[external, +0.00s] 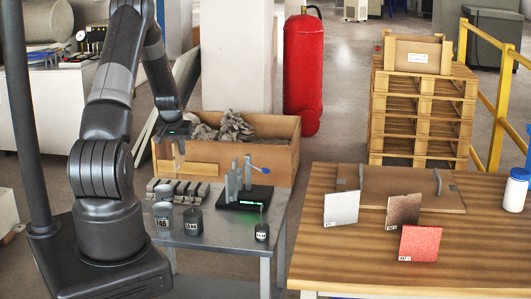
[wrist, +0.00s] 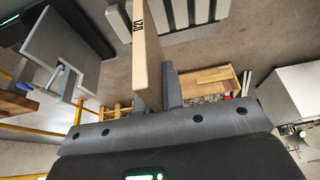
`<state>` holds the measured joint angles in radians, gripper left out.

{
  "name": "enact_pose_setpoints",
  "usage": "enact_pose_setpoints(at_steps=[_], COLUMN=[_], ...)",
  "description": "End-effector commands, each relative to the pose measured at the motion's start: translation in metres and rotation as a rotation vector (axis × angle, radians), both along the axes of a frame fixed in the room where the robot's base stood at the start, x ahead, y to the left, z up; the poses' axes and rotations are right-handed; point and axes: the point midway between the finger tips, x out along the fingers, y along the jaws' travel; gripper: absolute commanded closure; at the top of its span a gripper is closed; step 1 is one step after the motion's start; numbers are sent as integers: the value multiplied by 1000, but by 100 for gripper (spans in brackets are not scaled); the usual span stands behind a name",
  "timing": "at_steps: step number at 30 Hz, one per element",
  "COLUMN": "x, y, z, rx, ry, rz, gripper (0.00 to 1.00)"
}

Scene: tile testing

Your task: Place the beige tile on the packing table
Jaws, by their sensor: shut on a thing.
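My gripper (external: 180,138) hangs in front of the wooden crate, above the back left of the grey metal table. In the wrist view it is shut on the beige tile (wrist: 147,65), a pale slab seen nearly edge-on with a dark printed code near its top. The wooden table (external: 310,245), likely the packing table, stands at the right, apart from my gripper. A white-grey tile (external: 341,208), a brown tile (external: 403,211) and a red tile (external: 420,243) stand on it, leaning slightly.
The grey table (external: 215,236) carries a black clamp stand (external: 244,196) with a blue handle, several grey blocks and dark weights (external: 192,220). A board with brackets (external: 395,185) and a white bottle (external: 516,190) occupy the wooden table. Its front left is bare.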

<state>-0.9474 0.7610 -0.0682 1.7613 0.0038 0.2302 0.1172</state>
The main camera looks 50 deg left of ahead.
Motion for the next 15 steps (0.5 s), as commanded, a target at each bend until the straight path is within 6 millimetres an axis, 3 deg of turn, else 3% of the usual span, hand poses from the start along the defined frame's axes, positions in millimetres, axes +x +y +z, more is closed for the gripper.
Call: enact_pose_setpoints(at_steps=[10,15], x=[3,4], y=[-6,-6], z=[8,40], rx=[1,6], ry=[-1,-4], rz=[0,-1], gripper=[100,100])
